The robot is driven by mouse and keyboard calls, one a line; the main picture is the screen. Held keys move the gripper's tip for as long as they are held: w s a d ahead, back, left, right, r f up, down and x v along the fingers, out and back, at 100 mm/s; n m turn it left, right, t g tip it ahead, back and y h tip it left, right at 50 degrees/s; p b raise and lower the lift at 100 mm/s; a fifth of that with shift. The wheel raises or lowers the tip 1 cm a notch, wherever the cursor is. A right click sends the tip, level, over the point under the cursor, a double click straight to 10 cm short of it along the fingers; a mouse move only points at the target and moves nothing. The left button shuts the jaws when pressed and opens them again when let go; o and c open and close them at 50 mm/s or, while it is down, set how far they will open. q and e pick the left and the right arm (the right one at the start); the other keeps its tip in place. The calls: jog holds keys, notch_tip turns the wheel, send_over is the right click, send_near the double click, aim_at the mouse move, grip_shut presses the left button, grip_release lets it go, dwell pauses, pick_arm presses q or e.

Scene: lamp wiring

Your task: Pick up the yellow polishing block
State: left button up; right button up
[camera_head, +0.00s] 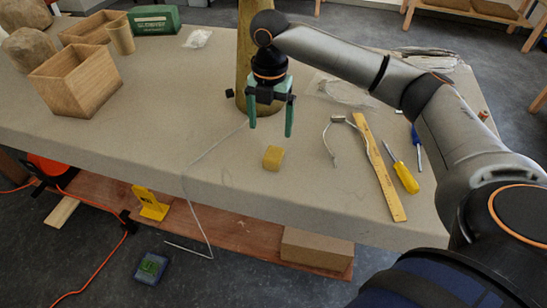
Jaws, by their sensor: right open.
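The yellow polishing block (273,158) is a small tan-yellow block lying on the grey table, near its front edge in the middle of the view. My right gripper (270,127) has green fingers pointing down, spread apart with nothing between them. It is beyond the block in the picture, apart from it. My right arm comes in from the right side. My left gripper is not in view.
A tall wooden post (245,60) stands behind my gripper. A thin grey wire (212,150) hangs over the front edge. A yellow ruler (380,170) and yellow screwdriver (404,175) lie right of the block.

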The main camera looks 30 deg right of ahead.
send_over(274, 153)
jog(key=f, duration=0.6)
jog(key=shift+a+f, duration=0.2)
jog(key=shift+d+f, duration=0.15)
jog(key=shift+f, duration=2.5)
jog(key=c, duration=1.4)
jog(key=shift+r, duration=0.1)
